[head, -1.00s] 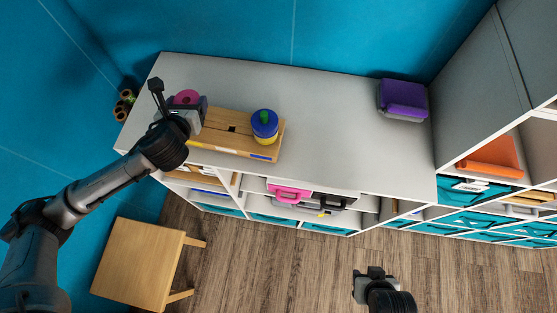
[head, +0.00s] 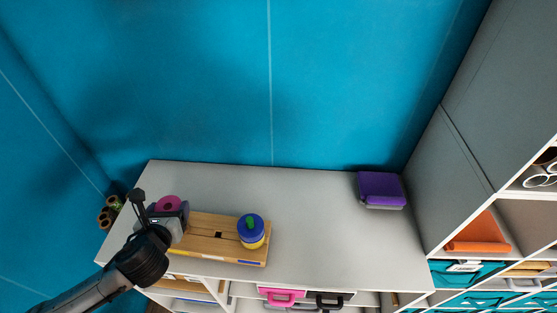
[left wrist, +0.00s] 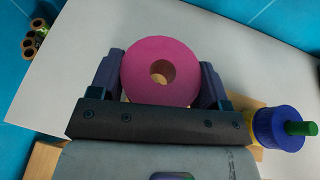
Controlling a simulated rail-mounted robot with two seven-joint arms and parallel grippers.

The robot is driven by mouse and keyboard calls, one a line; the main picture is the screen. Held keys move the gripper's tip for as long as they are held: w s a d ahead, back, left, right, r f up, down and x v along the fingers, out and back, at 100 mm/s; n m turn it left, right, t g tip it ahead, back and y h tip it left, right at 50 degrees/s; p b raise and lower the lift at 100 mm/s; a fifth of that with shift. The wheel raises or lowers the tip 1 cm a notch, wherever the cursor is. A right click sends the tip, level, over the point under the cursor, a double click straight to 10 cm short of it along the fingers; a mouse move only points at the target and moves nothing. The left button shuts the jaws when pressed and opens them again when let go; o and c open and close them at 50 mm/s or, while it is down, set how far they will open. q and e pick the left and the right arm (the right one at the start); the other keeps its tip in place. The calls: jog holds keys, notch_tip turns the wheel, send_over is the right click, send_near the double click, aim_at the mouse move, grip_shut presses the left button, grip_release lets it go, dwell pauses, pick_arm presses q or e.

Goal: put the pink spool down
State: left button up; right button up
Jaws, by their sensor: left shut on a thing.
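The pink spool (head: 168,203) is at the left end of the wooden board (head: 200,252) on the grey counter. In the left wrist view the pink spool (left wrist: 150,62) shows its round top with a hole in the middle. My left gripper (head: 172,211) is shut on it, with one finger on each side in the left wrist view (left wrist: 160,80). The spool's underside is hidden, so I cannot tell whether it touches the board. My right gripper is not in view.
A blue and yellow spool with a green peg (head: 250,230) stands on the board's right end. A purple box (head: 381,188) is at the counter's back right. Brown rolls (head: 107,215) are beyond the left edge. The counter (head: 320,235) between is clear.

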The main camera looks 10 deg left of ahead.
pick_arm(q)
jog(key=s+d+r+m+h, duration=0.2)
jog(key=d+r, duration=0.5)
jog(key=d, duration=0.5)
jog(key=shift+r+m+h, duration=0.25)
jog(key=shift+m+h, duration=0.05)
jog(key=shift+h, duration=0.2)
jog(key=shift+d, duration=0.1)
